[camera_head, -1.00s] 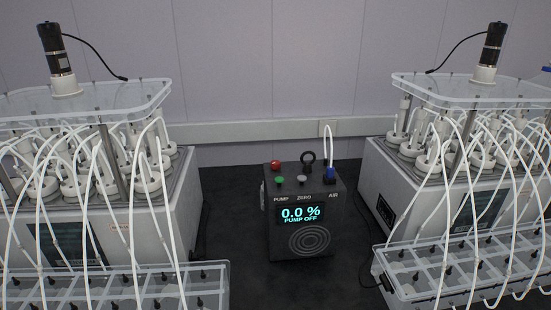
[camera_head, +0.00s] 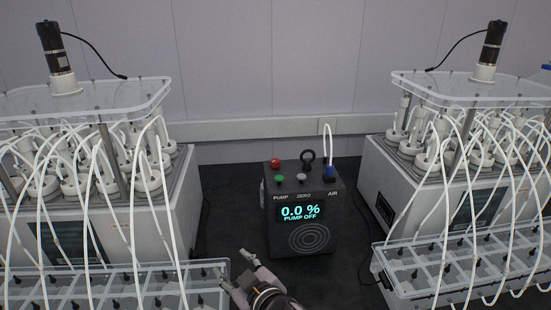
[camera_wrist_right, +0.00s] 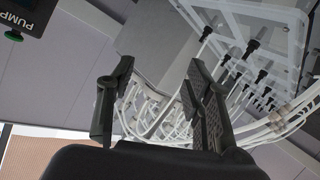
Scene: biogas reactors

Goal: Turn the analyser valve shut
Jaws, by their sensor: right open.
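The analyser (camera_head: 277,235) is a dark box standing between two reactor units, and its display reads 0.0 % and PUMP OFF. Its blue valve (camera_head: 329,171) is on the top at the right, by the AIR label, with a white tube rising from it. My right gripper (camera_head: 233,267) is open and empty, in front of and to the left of the analyser, clear of the valve. In the right wrist view the open fingers (camera_wrist_right: 158,75) have nothing between them; a corner of the analyser (camera_wrist_right: 38,12) shows at upper left, without the valve. My left gripper is out of view.
A green button (camera_head: 279,180), a pale button (camera_head: 302,178), a red button (camera_head: 275,163) and a black ring (camera_head: 308,157) are on the analyser's top. The left tray (camera_head: 105,272) and right tray (camera_head: 385,262) carry tubes.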

